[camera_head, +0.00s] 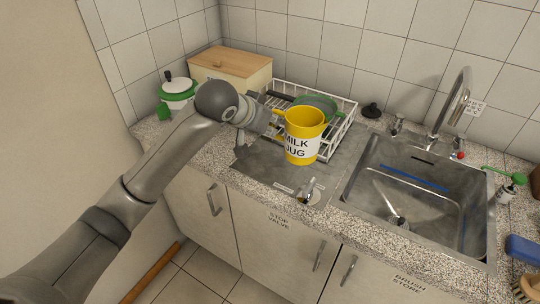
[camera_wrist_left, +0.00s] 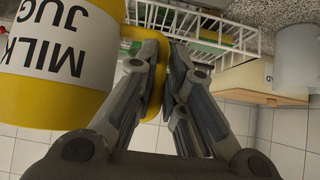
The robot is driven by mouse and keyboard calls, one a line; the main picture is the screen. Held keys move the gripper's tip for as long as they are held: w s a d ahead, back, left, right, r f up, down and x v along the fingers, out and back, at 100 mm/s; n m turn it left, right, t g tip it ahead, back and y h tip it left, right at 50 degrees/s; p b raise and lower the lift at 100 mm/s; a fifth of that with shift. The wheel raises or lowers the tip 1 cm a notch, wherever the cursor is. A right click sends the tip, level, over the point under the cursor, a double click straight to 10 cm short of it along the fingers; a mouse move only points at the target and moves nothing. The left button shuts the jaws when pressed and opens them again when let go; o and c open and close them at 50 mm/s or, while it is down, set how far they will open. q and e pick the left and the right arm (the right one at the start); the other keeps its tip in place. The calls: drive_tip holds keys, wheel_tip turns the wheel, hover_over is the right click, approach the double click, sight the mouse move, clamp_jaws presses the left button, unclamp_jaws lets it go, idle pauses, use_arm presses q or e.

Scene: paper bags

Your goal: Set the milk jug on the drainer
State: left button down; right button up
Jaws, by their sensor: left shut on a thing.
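The yellow milk jug (camera_head: 304,133) has a white band lettered MILK JUG and looks upright. My left gripper (camera_head: 273,119) is shut on its handle, at the jug's left side. In the left wrist view the fingers (camera_wrist_left: 166,62) close around the yellow handle, and the jug (camera_wrist_left: 62,65) fills the upper left. In the head view the jug appears in front of the white wire rack (camera_head: 344,125) and over the steel draining board (camera_head: 262,172). I cannot tell whether its base touches the board. My right gripper is not in view.
A wood-lidded box (camera_head: 232,66) and a white-and-green pot (camera_head: 178,92) stand left of the rack. A green dish (camera_head: 322,101) sits in the rack. A small metal valve (camera_head: 308,190) is at the board's front. The sink (camera_head: 418,190) and tap (camera_head: 455,100) lie right.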

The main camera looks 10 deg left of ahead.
use_arm(q)
drive_tip(key=w+a+f+p, duration=0.1)
drive_tip(key=w+a+f, duration=0.1)
drive_tip(key=a+f, duration=0.1)
drive_tip(key=w+a+f+p, duration=0.2)
drive_tip(key=w+a+f, duration=0.1)
drive_tip(key=a+f, duration=0.1)
drive_tip(key=w+a+f+p, duration=0.2)
drive_tip(key=w+a+f, duration=0.1)
drive_tip(key=a+f, duration=0.1)
drive_tip(key=shift+w+a+f, duration=0.1)
drive_tip(key=shift+w+f, duration=0.05)
drive_tip(key=shift+f, duration=0.45)
drive_tip(key=c, duration=1.5)
unclamp_jaws()
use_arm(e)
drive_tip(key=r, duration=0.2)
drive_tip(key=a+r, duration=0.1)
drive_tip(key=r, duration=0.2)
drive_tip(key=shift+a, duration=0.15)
use_arm(q)
drive_tip(key=shift+b+v, duration=0.7)
drive_tip(key=shift+v, duration=5.35)
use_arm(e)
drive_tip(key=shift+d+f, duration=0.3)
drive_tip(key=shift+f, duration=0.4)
